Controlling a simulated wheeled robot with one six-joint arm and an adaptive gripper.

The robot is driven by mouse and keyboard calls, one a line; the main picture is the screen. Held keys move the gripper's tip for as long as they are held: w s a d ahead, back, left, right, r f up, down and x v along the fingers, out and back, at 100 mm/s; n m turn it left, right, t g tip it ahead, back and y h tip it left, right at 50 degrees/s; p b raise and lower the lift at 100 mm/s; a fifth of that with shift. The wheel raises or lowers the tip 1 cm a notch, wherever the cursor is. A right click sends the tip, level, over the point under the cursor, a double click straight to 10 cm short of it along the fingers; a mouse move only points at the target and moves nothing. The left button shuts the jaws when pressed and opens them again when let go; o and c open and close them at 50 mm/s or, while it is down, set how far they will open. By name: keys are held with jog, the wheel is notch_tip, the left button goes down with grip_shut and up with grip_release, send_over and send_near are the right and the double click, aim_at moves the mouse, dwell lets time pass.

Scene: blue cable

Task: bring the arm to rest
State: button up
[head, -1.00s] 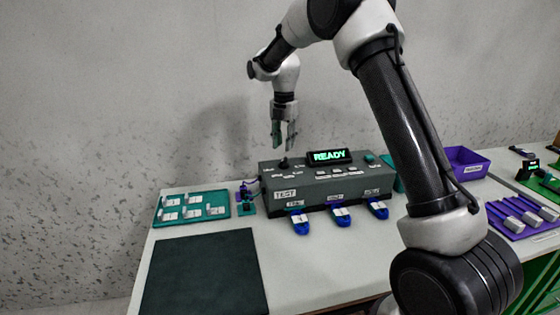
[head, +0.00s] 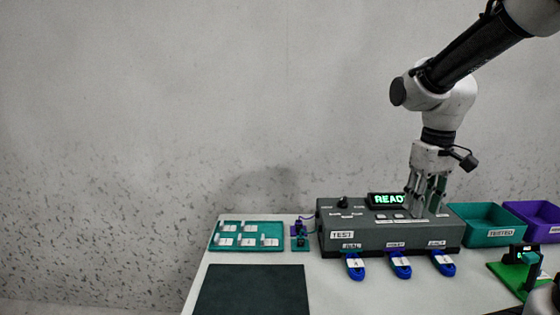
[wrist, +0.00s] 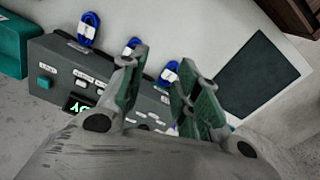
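My gripper (head: 427,208) points down over the right part of the grey test box (head: 345,240), just right of its lit display (head: 387,199), which it partly covers. In the wrist view, my gripper (wrist: 160,92) has its green-padded fingers apart with nothing held between them. Three blue cables (head: 355,266), (head: 400,264), (head: 443,262) with white labels lie along the box's front edge, and they also show in the wrist view (wrist: 88,29). I cannot tell how far the fingertips are above the box.
A teal tray of white-labelled pieces (head: 223,248) and a dark mat (head: 250,290) lie left. A teal bin (head: 487,237) labelled TESTED, a purple bin (head: 535,212) and a green fixture (head: 512,280) stand right. The wall is behind.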

jog(key=s+d+r+m+t, duration=0.1)
jog(key=s+d+r+t, duration=0.1)
jog(key=s, duration=0.5)
jog(key=s+d+r+m+t, duration=0.2)
jog(key=s, duration=0.5)
jog(key=shift+d+r, duration=0.3)
jog(key=shift+r, duration=0.1)
jog(key=shift+c, duration=0.2)
grip_shut()
